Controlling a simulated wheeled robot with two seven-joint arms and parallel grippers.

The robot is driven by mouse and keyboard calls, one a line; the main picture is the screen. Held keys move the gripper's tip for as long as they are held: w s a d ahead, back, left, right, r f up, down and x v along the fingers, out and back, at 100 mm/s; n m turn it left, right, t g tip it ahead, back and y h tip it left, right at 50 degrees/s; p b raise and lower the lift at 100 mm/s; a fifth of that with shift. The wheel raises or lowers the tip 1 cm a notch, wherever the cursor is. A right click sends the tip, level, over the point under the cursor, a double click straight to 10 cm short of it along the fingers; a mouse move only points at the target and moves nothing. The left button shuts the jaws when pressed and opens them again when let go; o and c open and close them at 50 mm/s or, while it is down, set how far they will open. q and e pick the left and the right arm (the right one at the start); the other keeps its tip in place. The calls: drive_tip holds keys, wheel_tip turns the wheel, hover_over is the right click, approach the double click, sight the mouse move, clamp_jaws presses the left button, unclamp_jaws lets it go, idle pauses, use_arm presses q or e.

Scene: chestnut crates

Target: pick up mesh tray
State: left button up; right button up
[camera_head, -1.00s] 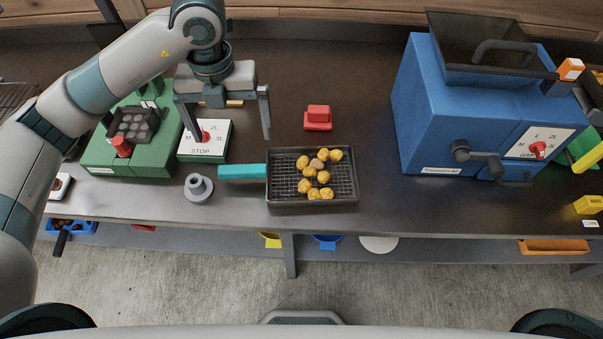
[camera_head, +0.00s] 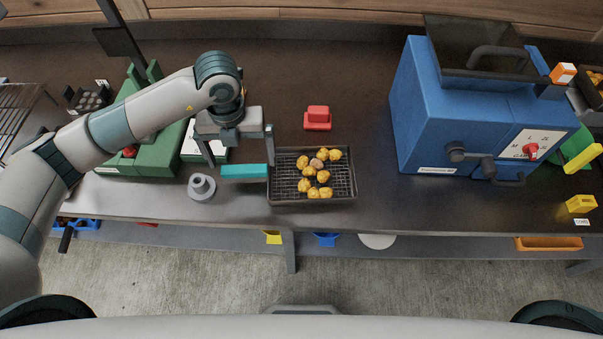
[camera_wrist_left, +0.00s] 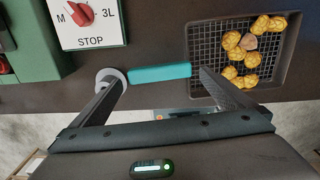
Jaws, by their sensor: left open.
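The mesh tray (camera_head: 346,196) is a dark rectangular tray with a wire bottom, lying on the dark bench with several yellow-brown chestnuts (camera_head: 306,185) in it. Its teal handle (camera_head: 243,171) points left. My left gripper (camera_head: 241,162) is open, with its two fingers on either side of the handle seen from above. In the left wrist view, the handle (camera_wrist_left: 160,73) shows between the fingers, and the tray (camera_wrist_left: 275,80) is at the right. I cannot tell how far the fingertips are above the handle. My right gripper does not show.
A grey round peg (camera_head: 201,187) stands just left of the handle. A green machine (camera_head: 150,158) is at the left and a blue machine (camera_head: 440,110) at the right. A red block (camera_head: 318,118) sits behind the tray. The bench between tray and blue machine is clear.

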sight(244, 168)
use_arm(q)
drive_tip(key=shift+f+p, duration=0.3)
drive_tip(key=shift+p, duration=0.05)
wheel_tip(244, 168, down, 4)
drive_tip(key=shift+s+r+p, duration=0.1)
drive_tip(key=shift+p, duration=0.9)
drive_tip(key=shift+f, duration=0.4)
drive_tip(key=shift+c, duration=0.3)
drive_tip(key=c, duration=1.3)
drive_tip(key=shift+r, duration=0.1)
